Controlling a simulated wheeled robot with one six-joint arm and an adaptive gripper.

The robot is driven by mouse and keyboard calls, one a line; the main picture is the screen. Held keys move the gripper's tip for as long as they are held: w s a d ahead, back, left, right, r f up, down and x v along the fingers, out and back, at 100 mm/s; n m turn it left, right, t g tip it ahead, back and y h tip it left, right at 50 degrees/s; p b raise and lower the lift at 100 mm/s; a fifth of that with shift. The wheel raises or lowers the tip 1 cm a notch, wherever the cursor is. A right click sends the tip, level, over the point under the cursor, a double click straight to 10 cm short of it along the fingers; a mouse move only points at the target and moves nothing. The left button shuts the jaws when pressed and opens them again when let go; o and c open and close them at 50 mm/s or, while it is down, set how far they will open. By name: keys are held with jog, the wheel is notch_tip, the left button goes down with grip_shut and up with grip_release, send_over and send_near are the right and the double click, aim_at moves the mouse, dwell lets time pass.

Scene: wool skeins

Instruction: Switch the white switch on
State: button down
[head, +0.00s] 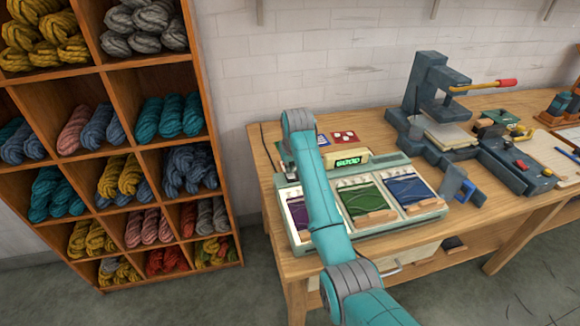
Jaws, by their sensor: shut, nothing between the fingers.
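A pale green-and-grey device (436,208) sits on the wooden table, with yarn samples in its windows and a lit green display (348,162) at its back. I cannot make out the white switch; my teal arm crosses in front of the device's left part and may hide it. My arm reaches up over the device, and its grey wrist is above the back left. My gripper (287,160) is mostly hidden behind the arm, with only a small grey part showing at the device's back left corner. It is shut, and I see nothing held. Whether it touches the device is hidden.
A blue-grey press (428,85) with a red-tipped lever (506,83) stands to the right on the table (262,165). Red and blue cards (344,137) lie behind the device. A wooden shelf (218,145) of wool skeins stands at the left. A dark cable runs by the device's left.

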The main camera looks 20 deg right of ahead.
jog(key=shift+s, duration=0.2)
jog(key=shift+s, duration=0.65)
jog(key=shift+r, duration=0.1)
